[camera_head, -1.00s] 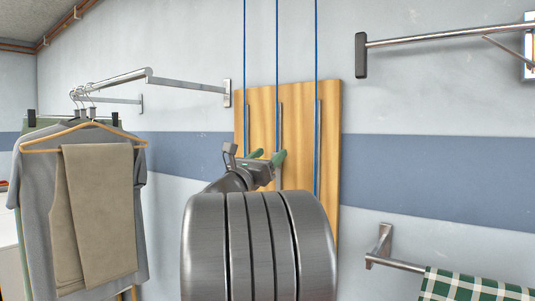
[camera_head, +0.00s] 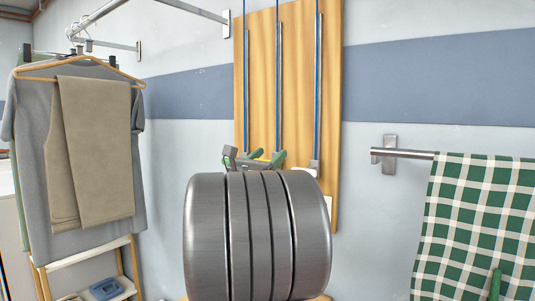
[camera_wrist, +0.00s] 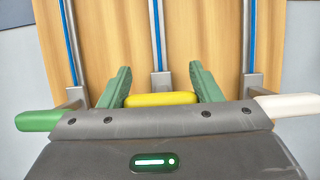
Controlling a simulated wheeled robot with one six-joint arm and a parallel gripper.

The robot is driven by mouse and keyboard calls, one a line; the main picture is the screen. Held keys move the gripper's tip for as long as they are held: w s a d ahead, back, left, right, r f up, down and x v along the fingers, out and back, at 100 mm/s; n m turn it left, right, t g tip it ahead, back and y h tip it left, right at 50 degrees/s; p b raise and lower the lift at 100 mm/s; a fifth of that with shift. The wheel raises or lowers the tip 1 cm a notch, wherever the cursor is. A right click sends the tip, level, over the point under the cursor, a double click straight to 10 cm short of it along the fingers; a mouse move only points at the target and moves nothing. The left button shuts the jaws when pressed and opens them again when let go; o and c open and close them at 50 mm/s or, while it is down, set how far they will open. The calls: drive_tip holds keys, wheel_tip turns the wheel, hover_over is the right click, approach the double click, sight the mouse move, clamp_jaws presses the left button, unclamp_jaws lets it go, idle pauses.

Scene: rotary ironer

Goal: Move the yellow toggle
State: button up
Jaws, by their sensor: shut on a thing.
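The yellow toggle (camera_wrist: 160,99) lies between the two green fingers of my gripper (camera_wrist: 160,84) in the wrist view, in front of the middle rail of a wooden board. The gripper is shut on it. In the head view my gripper (camera_head: 267,157) is low on the board, and only a sliver of the yellow toggle (camera_head: 256,154) shows; my arm hides most of it. A green toggle (camera_wrist: 38,120) is left of the gripper and a white toggle (camera_wrist: 288,105) is right of it, both partly covered by the gripper body.
The wooden board (camera_head: 262,70) carries three upright rails with blue cords. A wall rail (camera_head: 405,153) with a green checked cloth (camera_head: 470,220) is at right. Trousers (camera_head: 90,150) and a grey shirt (camera_head: 32,190) hang at left. A blue item (camera_head: 105,289) sits on a low shelf.

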drive_tip(key=shift+f+b, duration=0.3)
drive_tip(key=shift+f, duration=0.55)
drive_tip(key=shift+w+f, duration=0.1)
drive_tip(key=o, duration=1.4)
drive_tip(key=shift+r, duration=0.2)
drive_tip(key=shift+s+a, duration=0.15)
drive_tip(key=shift+s, duration=0.1)
drive_tip(key=v, duration=1.3)
drive_tip(key=shift+s+f, duration=0.2)
